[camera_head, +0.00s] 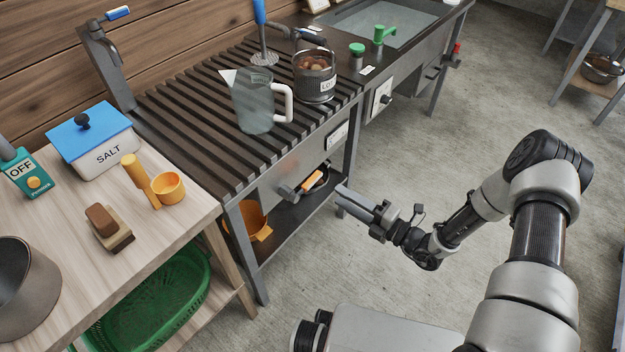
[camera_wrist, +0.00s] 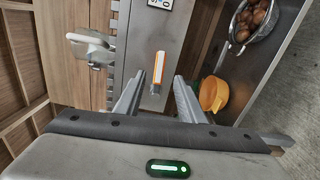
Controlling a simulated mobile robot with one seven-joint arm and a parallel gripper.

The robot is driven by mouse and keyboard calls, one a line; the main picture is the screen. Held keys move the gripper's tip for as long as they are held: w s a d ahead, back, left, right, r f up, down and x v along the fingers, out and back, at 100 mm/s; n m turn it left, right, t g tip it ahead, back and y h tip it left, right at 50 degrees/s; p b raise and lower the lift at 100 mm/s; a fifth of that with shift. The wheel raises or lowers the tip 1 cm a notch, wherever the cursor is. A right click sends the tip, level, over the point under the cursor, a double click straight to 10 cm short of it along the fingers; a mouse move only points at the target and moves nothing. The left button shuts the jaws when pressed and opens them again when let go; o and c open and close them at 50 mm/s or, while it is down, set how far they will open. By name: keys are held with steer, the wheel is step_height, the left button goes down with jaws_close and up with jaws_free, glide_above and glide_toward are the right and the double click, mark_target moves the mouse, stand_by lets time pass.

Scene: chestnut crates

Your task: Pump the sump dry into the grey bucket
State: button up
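A sunken basin with a glassy, greenish surface (camera_head: 400,18) lies at the bench's far end; I cannot tell whether it is the sump or how much liquid it holds. A dark grey round vessel (camera_head: 28,292), cut by the left edge, may be the grey bucket. An orange-and-white handle (camera_head: 312,181) sticks out of the bench front. It shows between my fingers in the wrist view (camera_wrist: 159,68). My gripper (camera_head: 345,198) is open, empty and apart from it, just outside the bench front.
A clear jug (camera_head: 254,105) and a steel pot labelled LOT (camera_head: 315,82) stand on the slatted bench top (camera_head: 190,115). An orange bucket (camera_head: 250,224) and a colander of chestnuts (camera_wrist: 238,32) are on the lower shelf. The floor right of the bench is open.

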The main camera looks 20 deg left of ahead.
mark_target(316, 181)
steer(key=b+x, duration=0.1)
steer(key=x, duration=1)
steer(key=shift+a+b, duration=0.25)
steer(key=shift+b, duration=0.05)
jaws_close()
